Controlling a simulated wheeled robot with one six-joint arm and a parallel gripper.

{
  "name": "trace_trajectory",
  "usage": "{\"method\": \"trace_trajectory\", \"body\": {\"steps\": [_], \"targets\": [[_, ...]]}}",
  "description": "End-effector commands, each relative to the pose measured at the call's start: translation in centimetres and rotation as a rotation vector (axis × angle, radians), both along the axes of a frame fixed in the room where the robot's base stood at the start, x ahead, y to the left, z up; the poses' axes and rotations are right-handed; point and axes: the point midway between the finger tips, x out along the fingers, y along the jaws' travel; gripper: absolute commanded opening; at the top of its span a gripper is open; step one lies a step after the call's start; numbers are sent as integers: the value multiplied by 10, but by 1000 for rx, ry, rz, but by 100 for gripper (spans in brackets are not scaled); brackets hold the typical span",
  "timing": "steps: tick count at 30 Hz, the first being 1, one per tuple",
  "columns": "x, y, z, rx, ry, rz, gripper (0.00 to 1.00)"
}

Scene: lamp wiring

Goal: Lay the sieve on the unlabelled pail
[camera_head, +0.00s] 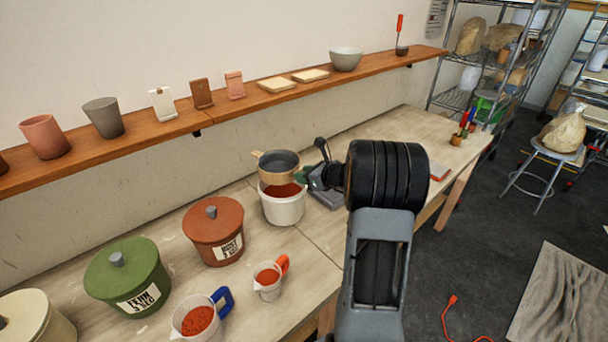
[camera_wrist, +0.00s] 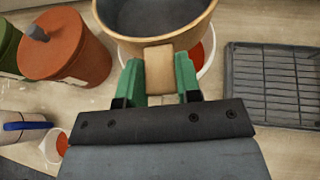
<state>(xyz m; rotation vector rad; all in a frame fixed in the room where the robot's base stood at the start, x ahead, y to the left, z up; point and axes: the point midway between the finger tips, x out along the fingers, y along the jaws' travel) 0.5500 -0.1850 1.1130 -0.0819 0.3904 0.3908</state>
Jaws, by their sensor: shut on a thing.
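The sieve (camera_head: 277,163) has a light wooden ring and a dark grey inside. In the wrist view the sieve (camera_wrist: 158,20) is at the top, with its short wooden tab between the green fingers. My gripper (camera_head: 303,178), also in the wrist view (camera_wrist: 159,78), is shut on that tab. The white pail (camera_head: 283,209) holds red glaze and shows no label on its visible side. The sieve is over the pail, toward its far side in the head view. Red glaze shows below the ring, so the sieve looks raised; contact with the rim cannot be told.
A lidded red-brown pail (camera_head: 214,236) and a green one (camera_head: 122,275) carry labels. Two jugs (camera_head: 268,282) (camera_head: 197,320) of red glaze stand in front. A dark rack (camera_wrist: 272,85) lies right of the pail in the wrist view. A shelf (camera_head: 232,95) runs along the wall.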

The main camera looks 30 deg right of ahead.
Motion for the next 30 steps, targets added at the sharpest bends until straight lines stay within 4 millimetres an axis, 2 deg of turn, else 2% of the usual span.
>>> {"method": "trace_trajectory", "body": {"steps": [11,24,30], "targets": [[-10,-4,-1,2,-7,-2,5],[-9,-4,-41,3,-6,-1,5],[-9,-4,-53,3,-7,-2,5]]}}
